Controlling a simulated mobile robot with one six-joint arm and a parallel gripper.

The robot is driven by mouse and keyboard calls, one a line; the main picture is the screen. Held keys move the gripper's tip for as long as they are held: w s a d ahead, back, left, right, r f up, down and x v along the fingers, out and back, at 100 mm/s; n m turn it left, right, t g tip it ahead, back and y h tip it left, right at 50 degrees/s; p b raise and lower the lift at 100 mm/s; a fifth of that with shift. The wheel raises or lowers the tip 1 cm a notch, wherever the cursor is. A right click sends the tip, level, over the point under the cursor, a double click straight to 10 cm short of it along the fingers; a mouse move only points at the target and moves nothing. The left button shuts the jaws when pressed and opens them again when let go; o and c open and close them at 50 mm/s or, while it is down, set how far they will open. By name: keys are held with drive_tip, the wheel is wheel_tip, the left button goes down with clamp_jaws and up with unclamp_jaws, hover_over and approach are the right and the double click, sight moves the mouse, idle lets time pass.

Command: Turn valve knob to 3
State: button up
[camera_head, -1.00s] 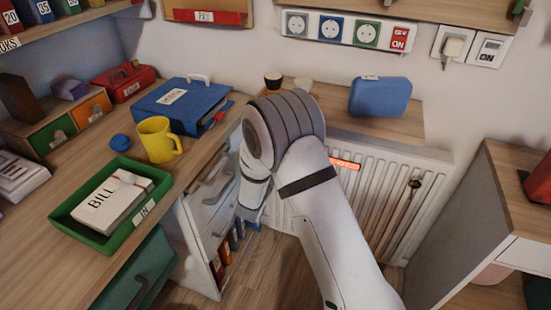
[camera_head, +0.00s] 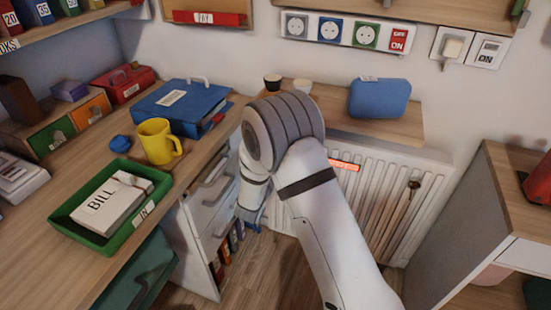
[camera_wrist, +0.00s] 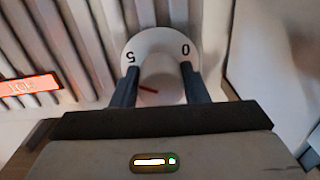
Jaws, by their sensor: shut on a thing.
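The white valve knob (camera_wrist: 160,77) shows in the wrist view, in front of a round white dial (camera_wrist: 160,40). The dial's digits 5 and 0 are visible and appear upside down; its other digits are hidden. A red pointer mark on the knob points to the left in the picture. My gripper (camera_wrist: 160,84) has one dark finger on each side of the knob and is shut on it. In the head view my arm hides the knob, and only a little of my gripper (camera_head: 250,215) shows low beside the drawer unit.
The white radiator (camera_head: 385,190) stands behind my arm, with a red label (camera_head: 345,165) and wooden sticks leaning on it. The drawer unit (camera_head: 208,215) is close on the left. A shelf unit (camera_head: 475,225) stands on the right.

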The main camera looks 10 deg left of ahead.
drive_tip(key=n+p, duration=0.2)
drive_tip(key=n, duration=0.2)
drive_tip(key=shift+r+n+p, duration=0.15)
drive_tip(key=shift+n+p, duration=0.25)
drive_tip(key=n+p, duration=0.2)
drive_tip(key=n, duration=0.2)
drive_tip(key=shift+n+p, duration=0.3)
drive_tip(key=shift+p, duration=0.05)
drive_tip(key=n+p, duration=0.3)
drive_tip(key=n, duration=0.2)
drive_tip(key=shift+g, duration=0.3)
drive_tip(key=shift+n+h+p, duration=0.3)
drive_tip(key=shift+n+p, duration=0.7)
drive_tip(key=shift+n, duration=1.1)
drive_tip(key=o, duration=1)
drive_tip(key=shift+c, duration=0.2)
